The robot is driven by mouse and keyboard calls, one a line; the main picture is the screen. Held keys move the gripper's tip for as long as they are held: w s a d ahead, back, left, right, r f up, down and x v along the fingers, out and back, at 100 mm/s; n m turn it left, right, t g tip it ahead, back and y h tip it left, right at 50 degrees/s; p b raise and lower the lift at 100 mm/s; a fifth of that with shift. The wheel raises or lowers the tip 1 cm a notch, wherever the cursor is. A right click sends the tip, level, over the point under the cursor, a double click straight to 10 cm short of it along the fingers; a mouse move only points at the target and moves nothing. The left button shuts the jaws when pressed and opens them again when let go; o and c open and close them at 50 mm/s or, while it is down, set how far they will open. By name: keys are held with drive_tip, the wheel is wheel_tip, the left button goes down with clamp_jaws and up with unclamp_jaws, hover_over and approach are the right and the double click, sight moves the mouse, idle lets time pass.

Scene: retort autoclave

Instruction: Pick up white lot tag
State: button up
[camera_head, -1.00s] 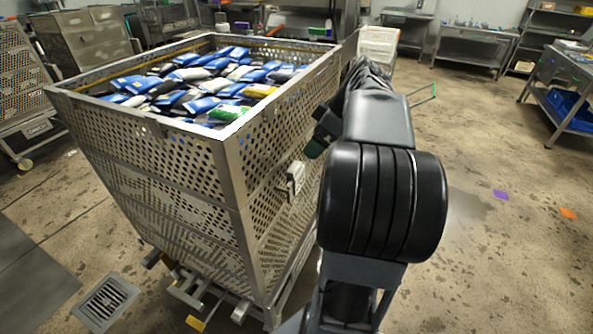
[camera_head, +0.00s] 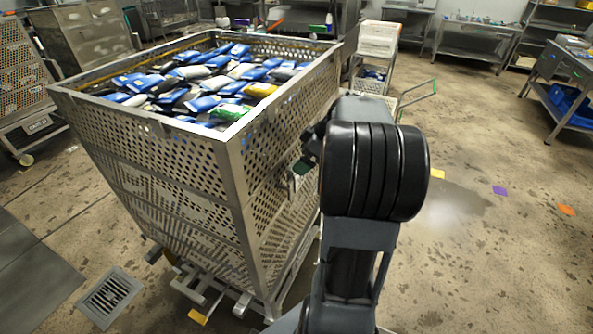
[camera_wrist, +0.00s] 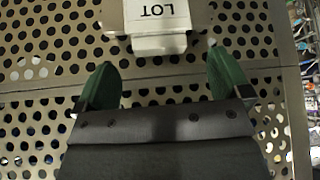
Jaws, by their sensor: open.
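The white lot tag (camera_wrist: 157,12) shows at the top of the wrist view, with the word LOT upside down on its face. It sits against the perforated metal side of the basket cart, and its upper part is cut off by the frame edge. In the head view the tag (camera_head: 293,183) is a small pale patch on the cart's right side, partly hidden. My gripper (camera_wrist: 165,68) is open and empty, its green fingertips to the left and right of the tag's line and a little short of it. In the head view my arm hides most of the gripper.
The perforated basket cart (camera_head: 232,165) is full of blue, white and dark pouches (camera_head: 205,80).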

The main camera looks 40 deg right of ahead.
sight(296, 175)
drive_tip(key=shift+x, duration=1.6)
drive_tip(key=shift+c, duration=0.3)
drive_tip(key=c, duration=0.9)
